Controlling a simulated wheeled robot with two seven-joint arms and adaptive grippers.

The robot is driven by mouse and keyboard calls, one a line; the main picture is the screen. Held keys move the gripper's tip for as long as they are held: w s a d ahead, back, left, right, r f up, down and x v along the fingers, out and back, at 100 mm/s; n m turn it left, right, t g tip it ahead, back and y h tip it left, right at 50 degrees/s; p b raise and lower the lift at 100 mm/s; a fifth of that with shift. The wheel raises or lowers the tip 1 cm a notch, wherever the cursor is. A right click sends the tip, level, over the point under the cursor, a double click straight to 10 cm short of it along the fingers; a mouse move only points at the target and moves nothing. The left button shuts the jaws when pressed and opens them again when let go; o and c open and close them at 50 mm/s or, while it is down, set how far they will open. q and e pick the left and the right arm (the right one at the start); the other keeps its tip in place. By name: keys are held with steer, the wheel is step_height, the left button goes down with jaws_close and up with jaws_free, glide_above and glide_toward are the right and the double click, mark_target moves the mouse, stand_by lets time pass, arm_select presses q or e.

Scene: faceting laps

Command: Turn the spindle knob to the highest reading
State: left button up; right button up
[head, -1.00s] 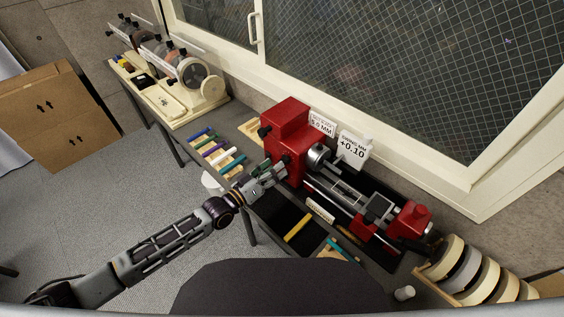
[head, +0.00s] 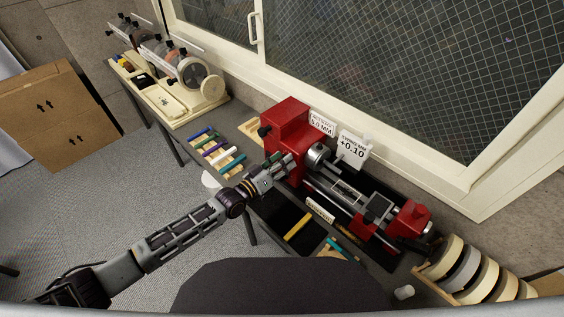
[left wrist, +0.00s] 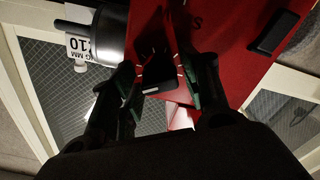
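A red lathe-like machine (head: 287,124) stands on the dark bench. A white card behind it reads +0.10 (head: 352,146); part of this card also shows in the left wrist view (left wrist: 78,45). My left gripper (head: 287,165) is at the front face of the red housing, its fingers pointing at it. In the left wrist view, a black knob (left wrist: 158,78) lies between the two green-padded fingers, against the red face. I cannot tell whether both fingers press on it. In the head view the gripper hides this knob. My right gripper is not in view.
A second card (head: 322,124) reads 5.0 MM. The metal chuck (head: 317,155) and rails lie just right of my gripper. Coloured sticks in a rack (head: 217,152) lie to its left, and a yellow stick (head: 298,228) lies on a black mat. Laps in a rack (head: 470,270) stand at right.

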arm_select(q)
steer(key=c, duration=0.7)
steer(key=shift+c, duration=0.2)
steer(key=shift+m, duration=0.3)
steer(key=m, duration=0.4)
steer(key=shift+p, duration=0.4)
steer(key=m, duration=0.4)
steer(key=shift+m, duration=0.3)
steer(key=m, duration=0.4)
steer(key=shift+m, duration=2.4)
